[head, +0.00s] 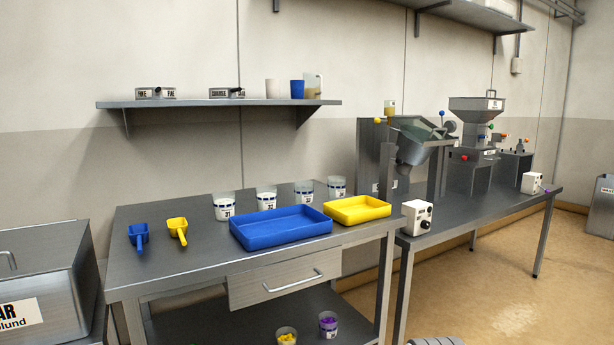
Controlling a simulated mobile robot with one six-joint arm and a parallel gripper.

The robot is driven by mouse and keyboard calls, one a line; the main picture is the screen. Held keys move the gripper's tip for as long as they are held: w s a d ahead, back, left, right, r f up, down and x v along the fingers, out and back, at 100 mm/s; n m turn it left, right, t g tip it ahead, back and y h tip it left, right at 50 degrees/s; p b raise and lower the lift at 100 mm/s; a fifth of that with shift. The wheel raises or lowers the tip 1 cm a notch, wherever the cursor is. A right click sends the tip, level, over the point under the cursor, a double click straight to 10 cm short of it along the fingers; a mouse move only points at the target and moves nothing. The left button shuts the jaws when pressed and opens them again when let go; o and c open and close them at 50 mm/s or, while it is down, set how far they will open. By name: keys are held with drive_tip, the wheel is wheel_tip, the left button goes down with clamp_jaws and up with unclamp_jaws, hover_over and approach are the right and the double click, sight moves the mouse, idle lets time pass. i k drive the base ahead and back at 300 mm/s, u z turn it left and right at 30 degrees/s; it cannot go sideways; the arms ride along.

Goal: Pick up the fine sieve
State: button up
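The fine sieve (155,93) appears to be the left one of two low, round, grey metal pieces with dark knobs on the wall shelf (200,104). Its pale label seems to read "FINE", though the print is small. It lies flat near the shelf's left end, with open shelf on both sides. The similar piece (227,93) to its right has a label that looks like "COARSE".
Below the shelf, a metal table (185,262) holds blue (138,236) and yellow (177,231) scoops, several labelled cups, a blue tray (281,243) and a yellow tray (358,221). Cups stand on the shelf's right. Machines occupy the right-hand bench (480,215).

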sight(147, 93)
drive_tip(key=z, duration=0.05)
drive_tip(key=k, duration=0.5)
drive_tip(key=u, duration=0.75)
drive_tip(key=i, duration=0.65)
drive_tip(key=u, duration=0.3)
